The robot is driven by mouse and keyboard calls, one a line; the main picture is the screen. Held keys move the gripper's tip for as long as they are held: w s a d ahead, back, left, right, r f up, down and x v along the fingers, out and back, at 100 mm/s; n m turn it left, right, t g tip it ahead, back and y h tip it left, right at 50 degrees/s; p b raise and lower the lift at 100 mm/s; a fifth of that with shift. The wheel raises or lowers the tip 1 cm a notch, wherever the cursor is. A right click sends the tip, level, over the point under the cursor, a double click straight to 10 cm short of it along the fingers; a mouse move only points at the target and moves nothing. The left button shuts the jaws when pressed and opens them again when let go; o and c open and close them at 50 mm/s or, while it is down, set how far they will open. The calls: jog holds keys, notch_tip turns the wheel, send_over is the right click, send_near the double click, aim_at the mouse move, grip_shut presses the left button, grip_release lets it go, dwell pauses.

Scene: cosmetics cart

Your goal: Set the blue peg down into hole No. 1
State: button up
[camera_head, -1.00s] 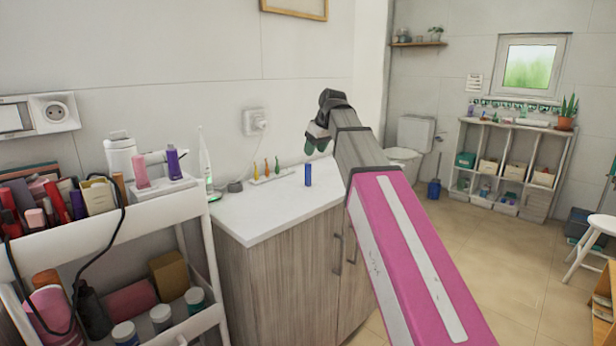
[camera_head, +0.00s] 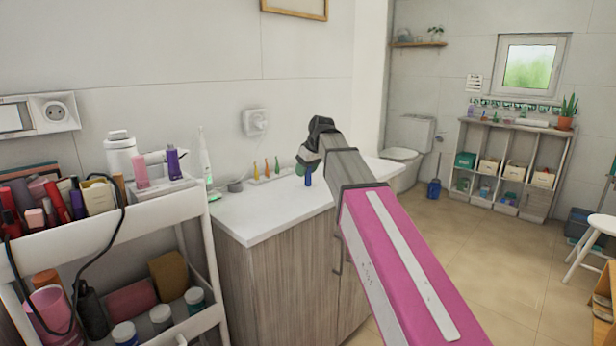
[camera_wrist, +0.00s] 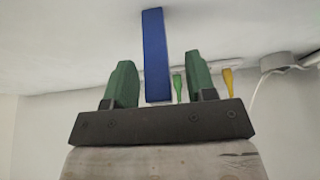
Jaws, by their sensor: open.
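The blue peg (camera_head: 308,179) stands upright on the white counter top, its upper part covered by my gripper in the head view. The wrist view shows the blue peg (camera_wrist: 155,50) long and plain, lying in the space between my two green fingers. My gripper (camera_head: 304,166) is open around or just short of the peg; contact is not visible. It also shows in the wrist view (camera_wrist: 161,66), with a gap on both sides of the peg. Small coloured pegs (camera_head: 267,168) stand on a white strip (camera_head: 262,181) behind. Hole No. 1 cannot be made out.
A wall charger (camera_head: 256,121) hangs above. A cosmetics cart (camera_head: 165,208) stands at the left. The counter's front is clear.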

grip_shut()
jog(key=shift+r, duration=0.15)
